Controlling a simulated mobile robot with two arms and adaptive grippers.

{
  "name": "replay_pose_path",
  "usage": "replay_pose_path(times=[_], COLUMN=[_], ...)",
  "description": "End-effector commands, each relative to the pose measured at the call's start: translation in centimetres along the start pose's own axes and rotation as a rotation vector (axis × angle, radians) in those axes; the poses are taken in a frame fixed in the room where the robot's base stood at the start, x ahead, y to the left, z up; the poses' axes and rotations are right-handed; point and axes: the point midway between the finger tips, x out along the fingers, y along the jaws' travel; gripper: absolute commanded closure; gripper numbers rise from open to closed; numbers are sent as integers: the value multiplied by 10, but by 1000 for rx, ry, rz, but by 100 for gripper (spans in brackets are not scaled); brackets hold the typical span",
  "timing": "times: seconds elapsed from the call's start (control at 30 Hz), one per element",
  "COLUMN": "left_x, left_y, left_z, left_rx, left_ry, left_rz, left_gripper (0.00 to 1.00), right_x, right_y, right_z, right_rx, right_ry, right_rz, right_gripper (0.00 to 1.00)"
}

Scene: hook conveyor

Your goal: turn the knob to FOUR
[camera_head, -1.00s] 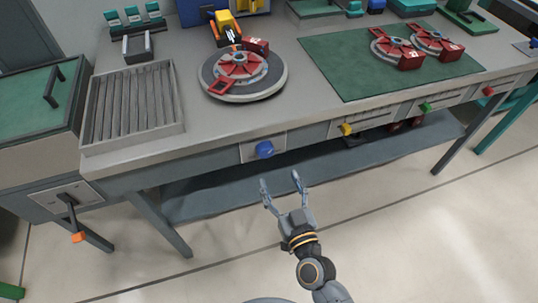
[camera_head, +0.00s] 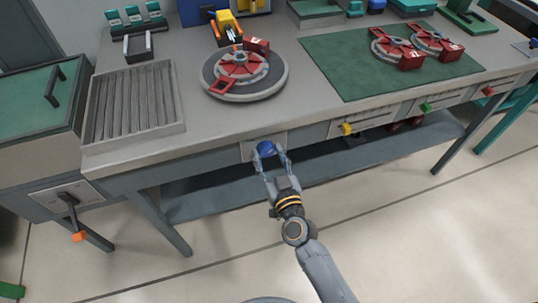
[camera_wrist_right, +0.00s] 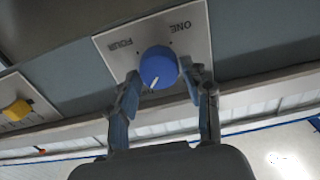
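The blue knob (camera_head: 265,149) sits on a light plate on the front face of the bench. In the right wrist view the knob (camera_wrist_right: 158,66) has a white pointer mark that points down and slightly left. The plate (camera_wrist_right: 192,42) shows the words FOUR and ONE upside down, FOUR to the upper left and ONE to the upper right. My right gripper (camera_head: 270,159) is at the knob, one finger on each side of it. The fingers are apart; I cannot tell whether they touch the knob. My left gripper is not in view.
A yellow knob (camera_head: 347,129), a green one (camera_head: 425,107) and a red one (camera_head: 488,91) line the bench front. A round turntable (camera_head: 268,91) with a red part stands above the blue knob. A lower shelf (camera_head: 215,190) runs under the bench.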

Motion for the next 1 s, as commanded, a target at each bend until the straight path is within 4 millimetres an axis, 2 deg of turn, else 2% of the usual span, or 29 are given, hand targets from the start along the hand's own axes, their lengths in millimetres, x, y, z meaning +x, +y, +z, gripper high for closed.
replay_pose_path(times=[0.03, 0.13, 0.57, 1.0], left_x=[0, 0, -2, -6], left_y=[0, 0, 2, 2], left_z=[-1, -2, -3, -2], left_rx=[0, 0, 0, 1], left_ry=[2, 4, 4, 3], left_rz=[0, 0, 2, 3], left_gripper=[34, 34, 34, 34], right_x=[0, 0, 0, 0], right_y=[0, 0, 0, 2], right_z=[0, 0, 0, 0], right_rx=[0, 0, 77, 439], right_ry=[0, 0, 1, 0], right_rz=[0, 0, 0, -1], right_gripper=[68, 88, 88, 88])
